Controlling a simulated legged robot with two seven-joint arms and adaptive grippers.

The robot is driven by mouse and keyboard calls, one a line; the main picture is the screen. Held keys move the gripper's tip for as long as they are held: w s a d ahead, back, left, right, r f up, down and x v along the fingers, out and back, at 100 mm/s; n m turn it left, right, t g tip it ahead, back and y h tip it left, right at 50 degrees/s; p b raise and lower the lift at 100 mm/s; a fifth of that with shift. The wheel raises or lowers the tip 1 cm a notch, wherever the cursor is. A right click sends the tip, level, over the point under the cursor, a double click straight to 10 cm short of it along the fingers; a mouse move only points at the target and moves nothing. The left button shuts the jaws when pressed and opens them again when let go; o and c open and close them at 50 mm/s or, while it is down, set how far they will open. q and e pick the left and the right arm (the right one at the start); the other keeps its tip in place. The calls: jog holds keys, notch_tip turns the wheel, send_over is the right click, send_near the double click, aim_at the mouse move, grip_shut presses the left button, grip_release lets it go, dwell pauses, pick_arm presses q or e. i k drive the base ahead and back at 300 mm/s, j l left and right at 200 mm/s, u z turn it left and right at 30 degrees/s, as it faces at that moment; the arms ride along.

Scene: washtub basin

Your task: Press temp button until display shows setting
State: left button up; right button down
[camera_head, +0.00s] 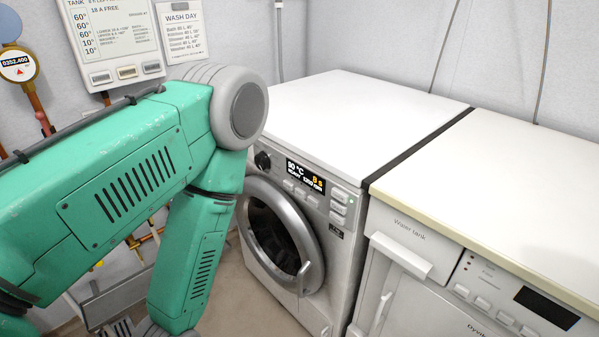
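The front-loading washing machine (300,125) stands at the centre. Its dark display (306,176) shows a first line that looks like 90 °C, though the first digit is hard to read, above "READY" and smaller text. Small buttons (300,192) sit under the display, and larger grey buttons (340,196) are stacked to its right. Their labels are too small to read, so I cannot tell which is the temp button. A dark knob (262,160) is left of the display. My green left arm bends down in front, left of the machine. Neither gripper shows.
A second white appliance (480,190) marked "Water tank" adjoins on the right, with its own buttons and dark display (547,308). Wall panel (113,40) lists temperatures; a "WASH DAY" sheet (181,30) hangs beside it. A round meter (18,65) and pipes are at left. Both tops are clear.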

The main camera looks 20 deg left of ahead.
aim_at(287, 185)
jog(key=u, duration=0.85)
